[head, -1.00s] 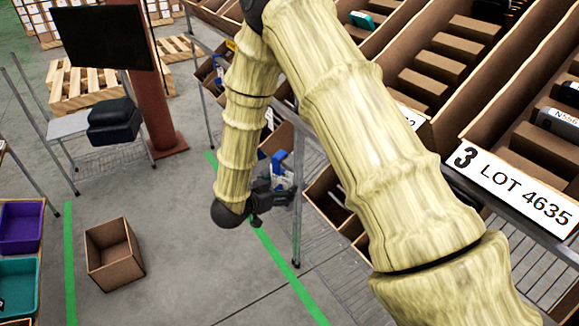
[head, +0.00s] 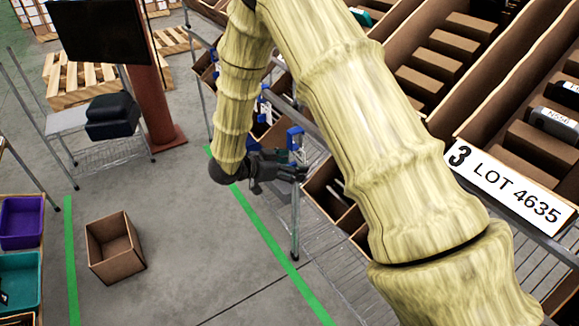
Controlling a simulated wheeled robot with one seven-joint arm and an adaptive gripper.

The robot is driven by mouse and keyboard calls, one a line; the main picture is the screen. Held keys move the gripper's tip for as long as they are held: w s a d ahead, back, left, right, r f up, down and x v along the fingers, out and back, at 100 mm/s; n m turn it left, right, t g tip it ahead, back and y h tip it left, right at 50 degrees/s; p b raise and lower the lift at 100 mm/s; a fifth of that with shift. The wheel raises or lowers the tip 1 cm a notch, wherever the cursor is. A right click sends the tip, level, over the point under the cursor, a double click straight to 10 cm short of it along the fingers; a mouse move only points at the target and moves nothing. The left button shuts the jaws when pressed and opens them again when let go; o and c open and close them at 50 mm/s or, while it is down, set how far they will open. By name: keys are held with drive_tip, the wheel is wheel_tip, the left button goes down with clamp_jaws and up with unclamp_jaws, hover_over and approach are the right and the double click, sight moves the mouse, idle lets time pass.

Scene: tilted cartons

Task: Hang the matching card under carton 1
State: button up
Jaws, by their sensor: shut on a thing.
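My gripper (head: 290,172) is low at centre, beside the front of the rack. It is shut on a small blue item (head: 295,138) that rises above the fingers. The item is too small to make out fully, and I cannot tell whether a card is with it. Carton 1's number is not visible; my arm covers the front edges of the cartons left of carton 3. No card can be read from here.
Carton 3's label (head: 508,185) reads LOT 4635. Open bins (head: 325,185) with blue tools stand under the tilted cartons. A rack post (head: 296,215) is close by my gripper. An empty box (head: 114,248) is on the floor; the floor between is clear.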

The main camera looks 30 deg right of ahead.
drive_tip(key=shift+d+r+b+x, duration=0.1)
drive_tip(key=shift+r+b+x, duration=0.25)
drive_tip(key=shift+x, duration=0.95)
drive_tip(key=shift+d+r+b+x, duration=0.15)
drive_tip(key=shift+b+x, duration=0.45)
drive_tip(key=shift+x, duration=0.65)
drive_tip(key=shift+d+r+b+x, duration=0.1)
drive_tip(key=shift+r+b+x, duration=0.25)
drive_tip(key=shift+x, duration=0.95)
drive_tip(key=shift+f, duration=0.2)
drive_tip(key=o, duration=1.1)
drive_tip(key=shift+c, duration=0.2)
drive_tip(key=shift+a, duration=0.1)
